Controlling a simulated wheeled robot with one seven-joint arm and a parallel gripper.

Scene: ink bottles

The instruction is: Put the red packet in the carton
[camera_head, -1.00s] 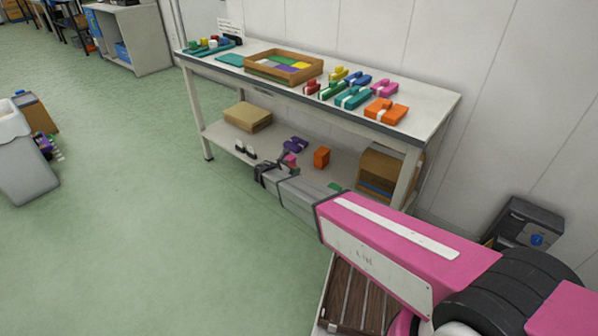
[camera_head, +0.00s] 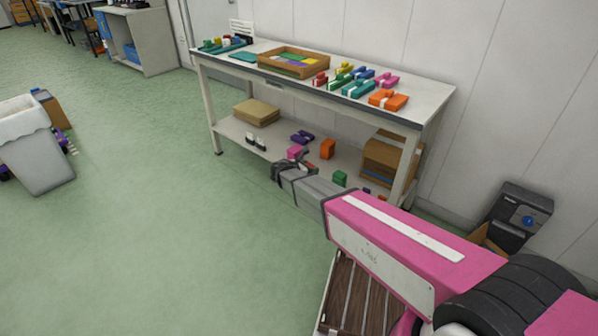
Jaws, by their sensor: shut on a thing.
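My gripper (camera_head: 293,173) is at the front of the bench's lower shelf, at the end of my pink and grey arm. A small bit of red, which looks like the red packet (camera_head: 309,167), shows at the jaws, which are shut on it. Most of it is hidden by the gripper. An open brown carton (camera_head: 484,241) stands on the floor at the right, beside a dark machine and partly hidden behind my arm. My gripper is well to the left of it.
The white bench (camera_head: 432,100) holds a wooden tray (camera_head: 262,66) and several coloured pieces. Its lower shelf (camera_head: 232,130) holds a pink block (camera_head: 295,152), an orange block (camera_head: 328,149) and brown boxes. A grey bin (camera_head: 48,165) stands at the left. The green floor between is clear.

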